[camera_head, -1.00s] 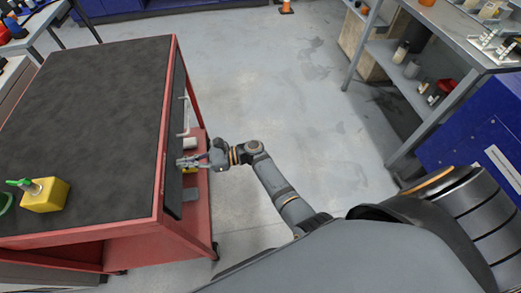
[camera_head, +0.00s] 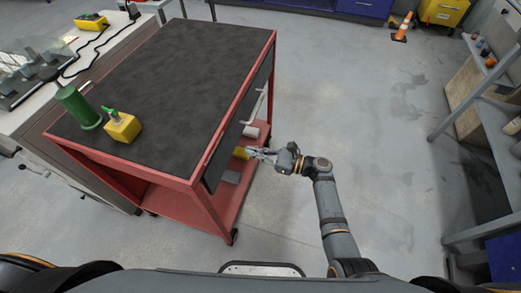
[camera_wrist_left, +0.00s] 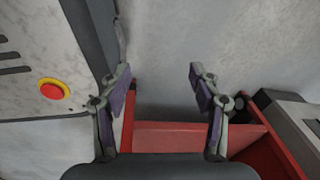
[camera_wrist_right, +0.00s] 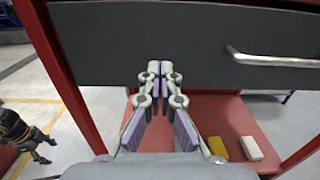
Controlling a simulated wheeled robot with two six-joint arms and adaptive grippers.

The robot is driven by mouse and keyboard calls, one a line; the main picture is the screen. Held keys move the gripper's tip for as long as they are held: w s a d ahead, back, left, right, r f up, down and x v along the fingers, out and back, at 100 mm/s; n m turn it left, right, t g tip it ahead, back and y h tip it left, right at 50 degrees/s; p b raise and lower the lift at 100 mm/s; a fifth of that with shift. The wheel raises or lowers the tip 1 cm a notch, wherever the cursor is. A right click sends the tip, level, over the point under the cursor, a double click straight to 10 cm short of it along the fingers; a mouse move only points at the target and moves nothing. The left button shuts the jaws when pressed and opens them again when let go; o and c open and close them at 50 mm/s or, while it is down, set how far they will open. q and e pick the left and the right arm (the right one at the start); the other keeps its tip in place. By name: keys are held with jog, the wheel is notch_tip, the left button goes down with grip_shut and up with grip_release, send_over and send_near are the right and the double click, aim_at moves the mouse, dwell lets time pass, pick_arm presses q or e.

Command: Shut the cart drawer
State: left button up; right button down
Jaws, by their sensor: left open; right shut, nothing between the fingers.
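The red cart (camera_head: 196,184) with a black mat top stands in the middle left of the head view. Its dark drawer front (camera_head: 230,138) is on the cart's right side and fills the upper right wrist view (camera_wrist_right: 130,40). A silver drawer handle (camera_wrist_right: 270,60) is on it, right of my fingers. My right gripper (camera_head: 256,152) is shut and empty, its fingertips at the lower part of the drawer front; touching or just apart, I cannot tell. Any remaining drawer gap is hard to judge. My left gripper (camera_wrist_left: 160,78) is open and empty, in the left wrist view only.
A yellow block (camera_head: 122,128) and a green cylinder (camera_head: 78,107) stand on the cart top. The cart's red lower shelf (camera_wrist_right: 205,115) holds a yellow and a white item. A workbench (camera_head: 485,115) stands at right. Open floor lies between, with an orange cone (camera_head: 403,28) far back.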

jog(key=v, duration=0.8)
jog(key=s+d+f+n+g+h+p, duration=0.15)
jog(key=s+d+f+h, duration=0.3)
jog(key=f, duration=0.75)
jog(key=s+d+f+n+h+p, duration=0.35)
jog(key=s+f+h, duration=0.25)
jog(key=f, duration=0.7)
pick_arm(q)
notch_tip(320, 180, up, 9)
jog(key=p, duration=0.4)
jog(key=shift+w+a+f, duration=0.15)
jog(key=shift+a, duration=0.05)
pick_arm(e)
jog(key=s+d+f+n+h, duration=0.2)
jog(key=s+d+n, duration=0.3)
jog(key=s, duration=0.4)
jog(key=s+d+f+n+g+h, duration=0.1)
jog(key=s+d+f+n+h, duration=0.2)
jog(key=s, duration=0.6)
jog(key=s+d+f+n+g+h, duration=0.1)
jog(key=s+d+f+n+h, duration=0.2)
jog(key=s+d+n, duration=0.4)
jog(key=shift+s+d+f+n, duration=0.2)
jog(key=shift+s+f+n, duration=0.5)
jog(key=shift+s+f, duration=0.25)
jog(key=shift+r, duration=0.1)
